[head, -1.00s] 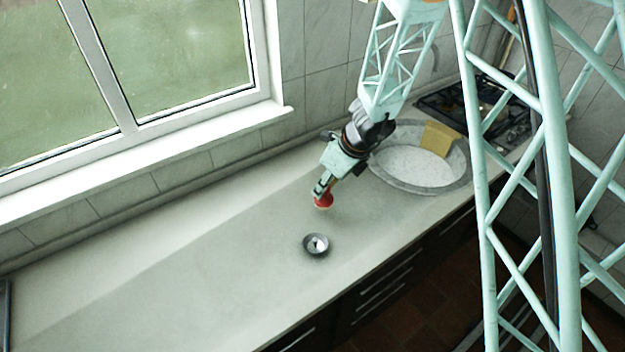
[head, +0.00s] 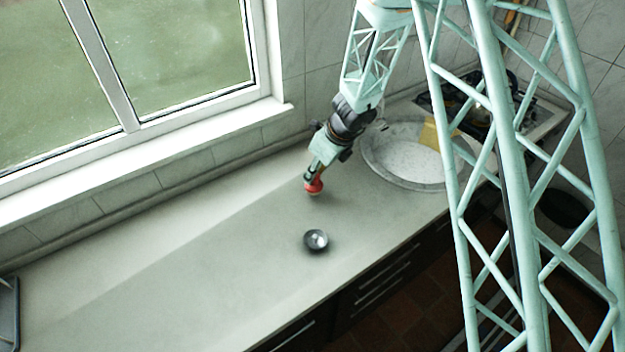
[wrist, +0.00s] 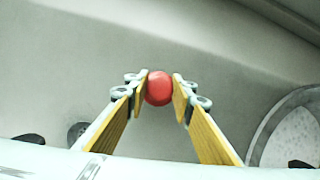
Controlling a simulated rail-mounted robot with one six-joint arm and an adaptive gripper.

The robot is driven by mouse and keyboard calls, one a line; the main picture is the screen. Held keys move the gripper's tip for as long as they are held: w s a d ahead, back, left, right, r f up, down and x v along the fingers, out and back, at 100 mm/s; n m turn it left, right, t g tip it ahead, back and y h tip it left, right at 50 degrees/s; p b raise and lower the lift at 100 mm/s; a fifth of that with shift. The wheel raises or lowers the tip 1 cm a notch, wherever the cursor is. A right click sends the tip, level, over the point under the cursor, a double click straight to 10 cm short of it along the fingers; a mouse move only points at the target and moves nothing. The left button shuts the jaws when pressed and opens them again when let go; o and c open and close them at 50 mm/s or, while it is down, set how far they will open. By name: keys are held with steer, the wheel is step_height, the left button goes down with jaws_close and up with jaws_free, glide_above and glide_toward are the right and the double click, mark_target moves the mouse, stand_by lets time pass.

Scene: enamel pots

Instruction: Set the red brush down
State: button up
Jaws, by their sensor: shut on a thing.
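The red brush (head: 314,187) is held at the tip of my gripper (head: 312,177), over the pale counter (head: 200,260). In the wrist view the brush shows only as a round red end (wrist: 159,88). My gripper's two yellow-padded fingers (wrist: 159,92) are shut on it from both sides. The brush's lower end is close to the counter; I cannot tell whether it touches. The rest of the brush is hidden by the fingers.
A window sill (head: 150,145) runs behind.

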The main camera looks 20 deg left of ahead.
steer(key=shift+a, duration=0.1)
steer(key=shift+w+a, duration=0.25)
steer(key=shift+w, duration=0.05)
steer(key=shift+f+b, duration=0.35)
steer(key=shift+f, duration=1.45)
steer(key=shift+f, duration=0.15)
steer(key=o, duration=0.9)
steer(key=shift+d+r, duration=0.15)
steer(key=shift+r, duration=0.5)
steer(key=shift+p+v, duration=1.2)
steer(key=shift+v, duration=4.35)
